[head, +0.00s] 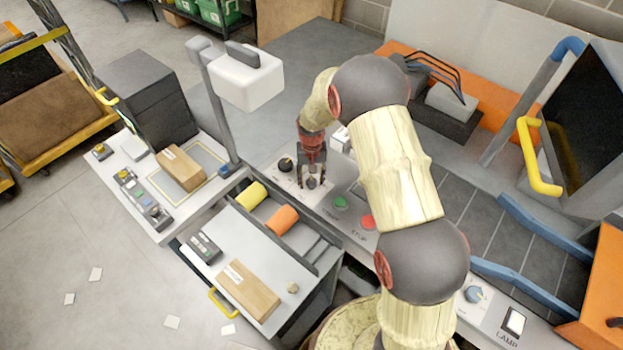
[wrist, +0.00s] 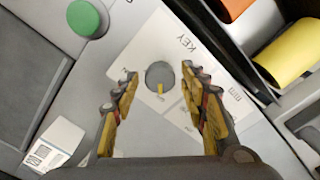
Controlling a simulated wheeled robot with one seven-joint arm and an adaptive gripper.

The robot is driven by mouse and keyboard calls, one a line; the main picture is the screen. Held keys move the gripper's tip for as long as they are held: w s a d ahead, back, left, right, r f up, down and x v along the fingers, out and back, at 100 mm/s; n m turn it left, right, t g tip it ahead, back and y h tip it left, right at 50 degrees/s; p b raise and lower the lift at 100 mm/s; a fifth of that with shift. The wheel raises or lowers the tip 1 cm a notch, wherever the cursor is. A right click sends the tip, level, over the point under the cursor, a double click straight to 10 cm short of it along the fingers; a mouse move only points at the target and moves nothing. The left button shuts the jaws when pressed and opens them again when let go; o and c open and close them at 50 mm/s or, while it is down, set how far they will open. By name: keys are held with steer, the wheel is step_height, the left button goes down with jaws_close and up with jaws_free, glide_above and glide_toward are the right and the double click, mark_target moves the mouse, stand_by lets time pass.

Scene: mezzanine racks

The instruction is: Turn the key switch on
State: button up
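The key switch (wrist: 159,72) is a round grey dial with a small yellow mark on its lower edge in the wrist view. It sits on a white label plate reading KEY. My gripper (wrist: 160,90) is open, with one finger on each side of the dial. Gaps show between the fingers and the dial, and nothing is held. In the head view my gripper (head: 312,178) points down over the panel, with the key switch (head: 312,184) partly hidden between its fingers. The exact height of the fingertips above the panel cannot be told.
A green button (head: 340,202) and a red STOP button (head: 367,222) sit to the right on the panel. A black knob (head: 286,164) is close on the left. Yellow (head: 250,195) and orange (head: 283,219) rollers lie in front. A grey post (head: 217,115) stands left.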

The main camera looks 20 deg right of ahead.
steer(key=c, duration=1)
steer(key=shift+o, duration=0.2)
steer(key=shift+m, duration=0.4)
steer(key=m, duration=0.3)
steer(key=shift+m, duration=0.3)
steer(key=m, duration=0.4)
steer(key=shift+m, duration=0.3)
steer(key=m, duration=0.4)
steer(key=shift+m, duration=2.5)
steer(key=shift+w+r, duration=0.1)
steer(key=o, duration=1.2)
steer(key=shift+c, duration=0.2)
